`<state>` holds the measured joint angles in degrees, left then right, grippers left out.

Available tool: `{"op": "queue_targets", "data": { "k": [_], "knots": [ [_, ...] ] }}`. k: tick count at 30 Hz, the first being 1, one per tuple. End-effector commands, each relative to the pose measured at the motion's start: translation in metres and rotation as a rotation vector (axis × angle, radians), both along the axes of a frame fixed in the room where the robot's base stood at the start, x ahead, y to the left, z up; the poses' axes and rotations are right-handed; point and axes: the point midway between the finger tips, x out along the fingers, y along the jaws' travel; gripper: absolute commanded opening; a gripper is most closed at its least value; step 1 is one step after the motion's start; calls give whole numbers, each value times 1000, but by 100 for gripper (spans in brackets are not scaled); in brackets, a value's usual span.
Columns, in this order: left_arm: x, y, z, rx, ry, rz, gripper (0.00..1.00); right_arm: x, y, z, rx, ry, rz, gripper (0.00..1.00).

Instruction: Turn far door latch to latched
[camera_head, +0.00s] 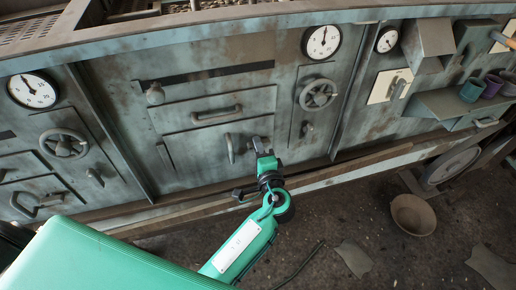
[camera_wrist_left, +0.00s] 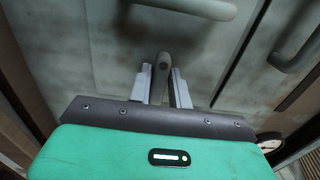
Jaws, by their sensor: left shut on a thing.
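My left gripper (camera_head: 262,142) reaches the lower middle of the grey-green panel (camera_head: 120,90). In the left wrist view its two grey fingers (camera_wrist_left: 164,88) stand either side of a small rounded grey latch lever (camera_wrist_left: 163,62) and are shut on it. The head view mostly hides this lever behind the gripper, so I cannot tell its exact angle there. A vertical pull handle (camera_head: 229,148) is just left of the gripper. Another small lever (camera_head: 307,128) sits to the right, below a handwheel (camera_head: 318,95). My right gripper is not in view.
A bar handle (camera_head: 216,115) sticks out above and left of the gripper. In the left wrist view, a curved handle (camera_wrist_left: 295,52) is at the right. A ledge (camera_head: 330,178) runs along the panel's foot. A bowl (camera_head: 413,215) lies on the floor.

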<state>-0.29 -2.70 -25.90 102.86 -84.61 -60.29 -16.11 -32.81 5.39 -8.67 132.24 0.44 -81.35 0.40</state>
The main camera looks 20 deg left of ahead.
Motion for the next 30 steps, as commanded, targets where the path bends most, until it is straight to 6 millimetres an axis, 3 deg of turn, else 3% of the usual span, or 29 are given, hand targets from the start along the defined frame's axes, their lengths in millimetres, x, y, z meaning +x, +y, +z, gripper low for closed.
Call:
{"op": "queue_targets", "data": {
  "k": [6, 7, 9, 20, 23, 30],
  "knots": [
    [0, 0, -1, 0, 2, 1, 0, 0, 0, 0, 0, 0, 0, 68],
    [0, 0, -1, 1, 3, 1, 26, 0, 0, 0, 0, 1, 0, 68],
    [0, 0, -1, 1, 3, 1, 37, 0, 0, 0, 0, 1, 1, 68],
    [-4, -3, -1, 0, 2, -1, 37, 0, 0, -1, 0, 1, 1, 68],
    [-14, -10, -1, 0, 2, 0, 37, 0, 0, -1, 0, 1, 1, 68],
    [-59, -39, -2, -2, 5, -1, 37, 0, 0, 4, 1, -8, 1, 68]
  ]
}}
